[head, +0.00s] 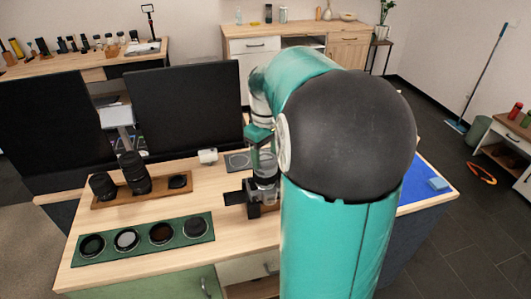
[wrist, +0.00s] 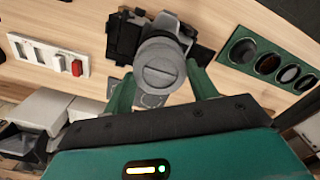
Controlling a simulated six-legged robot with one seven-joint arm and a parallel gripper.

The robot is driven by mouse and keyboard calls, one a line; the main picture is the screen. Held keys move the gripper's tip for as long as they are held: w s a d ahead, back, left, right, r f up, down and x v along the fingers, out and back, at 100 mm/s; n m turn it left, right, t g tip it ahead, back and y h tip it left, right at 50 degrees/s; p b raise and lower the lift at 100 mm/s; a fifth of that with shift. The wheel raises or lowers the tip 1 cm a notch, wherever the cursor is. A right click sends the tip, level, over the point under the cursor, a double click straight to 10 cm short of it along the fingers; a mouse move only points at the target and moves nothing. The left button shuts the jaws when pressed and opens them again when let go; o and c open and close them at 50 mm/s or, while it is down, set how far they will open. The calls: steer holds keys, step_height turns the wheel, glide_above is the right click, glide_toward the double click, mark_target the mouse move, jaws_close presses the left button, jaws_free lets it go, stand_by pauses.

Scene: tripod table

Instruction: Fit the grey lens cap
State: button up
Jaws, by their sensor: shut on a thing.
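The grey lens cap (wrist: 158,73) is a round disc with a slot across its face, in the middle of the wrist view. My gripper (wrist: 160,70) has its two green fingers on either side of it and is shut on it. A dark camera (wrist: 125,38) with a grey lens barrel lies just behind the cap. In the head view, the camera (head: 262,190) stands on the wooden table with its lens pointing up, right below my gripper (head: 262,145). Whether the cap touches the lens rim cannot be told. My arm hides part of the table.
A green tray (head: 202,234) with several round dark-rimmed pieces lies at the front left. A wooden tray (head: 108,202) holds black lenses behind it. Two dark monitors (head: 185,108) stand at the back left. A blue mat (head: 415,190) lies at right. A white switch panel (wrist: 48,53) shows in the wrist view.

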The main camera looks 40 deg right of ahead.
steer(key=shift+f, duration=0.1)
steer(key=o, duration=1.4)
steer(key=shift+c, duration=0.2)
steer(key=shift+r, duration=3.55)
